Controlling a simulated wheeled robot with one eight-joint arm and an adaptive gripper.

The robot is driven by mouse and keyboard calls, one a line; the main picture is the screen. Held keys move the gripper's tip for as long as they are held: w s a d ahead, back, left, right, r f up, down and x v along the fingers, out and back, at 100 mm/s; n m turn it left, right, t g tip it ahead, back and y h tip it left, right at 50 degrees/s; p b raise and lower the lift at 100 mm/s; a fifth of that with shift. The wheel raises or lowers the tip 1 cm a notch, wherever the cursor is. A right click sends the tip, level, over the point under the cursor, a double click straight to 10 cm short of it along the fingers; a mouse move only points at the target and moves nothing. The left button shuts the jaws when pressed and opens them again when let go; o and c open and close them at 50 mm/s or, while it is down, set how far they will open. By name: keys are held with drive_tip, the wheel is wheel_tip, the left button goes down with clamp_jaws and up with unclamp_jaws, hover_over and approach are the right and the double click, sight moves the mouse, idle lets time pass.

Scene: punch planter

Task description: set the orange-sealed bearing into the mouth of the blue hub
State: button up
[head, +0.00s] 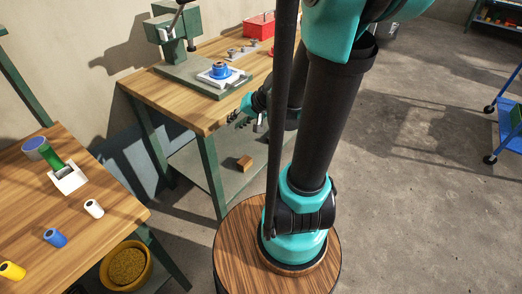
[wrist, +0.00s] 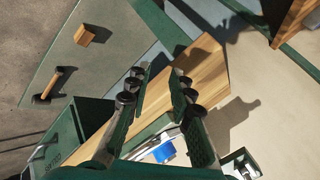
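The blue hub (head: 219,72) sits on a white plate on the far workbench, beside the green press, in the head view. A blue patch, likely the hub, shows low in the wrist view (wrist: 164,151), partly cut off by my gripper. My gripper (wrist: 160,78) is open with nothing between its fingers. In the head view my gripper (head: 247,118) hangs at the bench's front edge, partly hidden by my arm.
Several small grey round parts (head: 243,49) and a red box (head: 259,26) stand farther back on the workbench (head: 205,115). A green press (head: 176,35) stands left. A wooden block (head: 245,163) and a hammer (wrist: 52,84) lie on the lower shelf. A second table (head: 75,215) holds rolls.

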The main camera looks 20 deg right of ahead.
drive_tip(key=s+d+f+n+g+h, duration=0.1)
drive_tip(key=s+d+f+n+h, duration=0.1)
drive_tip(key=s, duration=0.4)
drive_tip(key=s+d+f+n+h, duration=0.1)
drive_tip(key=s+d+f+h, duration=0.1)
drive_tip(key=s, duration=0.4)
drive_tip(key=shift+d+f+n+g+h, duration=0.4)
drive_tip(key=shift+d+h, duration=0.3)
drive_tip(key=shift+d, duration=0.1)
